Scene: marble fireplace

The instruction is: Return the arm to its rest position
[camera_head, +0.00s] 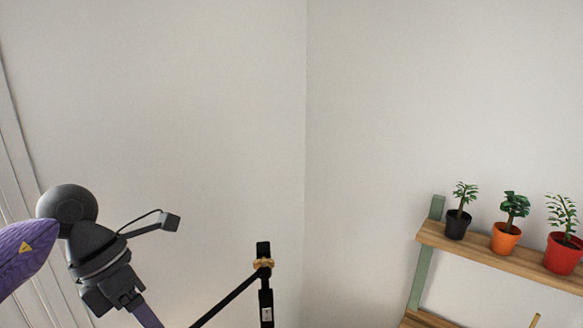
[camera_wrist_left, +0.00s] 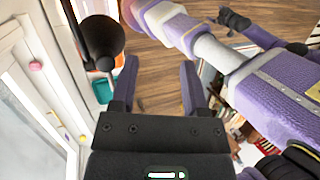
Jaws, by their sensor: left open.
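My left arm comes in from the left in the head view, purple with a dark grey wrist (camera_head: 95,255). The wrist points down and its fingers are cut off by the bottom edge there. In the left wrist view my left gripper (camera_wrist_left: 158,85) has its two purple fingers apart, with nothing between them but wooden floor beyond. Purple and grey parts of my own body fill the right of that view. A small dark part at its top may belong to my other arm, but I can make out no right gripper fingers.
A black stand (camera_head: 265,300) rises at the bottom middle of the head view. A wooden shelf (camera_head: 480,257) at right holds a black pot (camera_head: 457,225), an orange pot (camera_head: 505,239) and a red pot (camera_head: 562,253) with plants. A teal object (camera_wrist_left: 103,90) shows beside the left finger.

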